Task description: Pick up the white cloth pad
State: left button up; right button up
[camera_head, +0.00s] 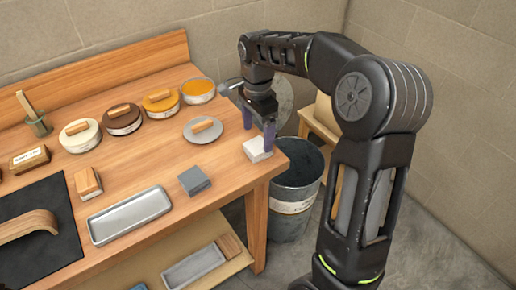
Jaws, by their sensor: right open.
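The white cloth pad (257,149) is a small pale block lying on the wooden workbench (232,177) near its right end. My right gripper (258,133) points down at the pad with its bluish fingers apart. One finger is by the pad's right side and the other is behind and to its left. I cannot tell whether the fingers touch it. My left gripper is not in view.
A dark bucket (293,204) stands on the floor just past the bench's right edge. A grey block (194,180), a grey tray (130,214) and a round grey disc with a wooden handle (203,130) lie left of the pad. Several round tins line the back.

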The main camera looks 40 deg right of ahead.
aim_at(258, 145)
jog(key=shift+f, duration=0.15)
notch_tip(258, 145, down, 5)
jog(key=shift+d+p, duration=0.1)
jog(key=shift+p, duration=0.55)
jog(key=shift+c, duration=0.5)
jog(key=c, duration=1.3)
jog(key=shift+w, duration=0.1)
notch_tip(258, 145, up, 10)
jog(key=shift+r+b, duration=0.1)
jog(key=shift+b, duration=0.5)
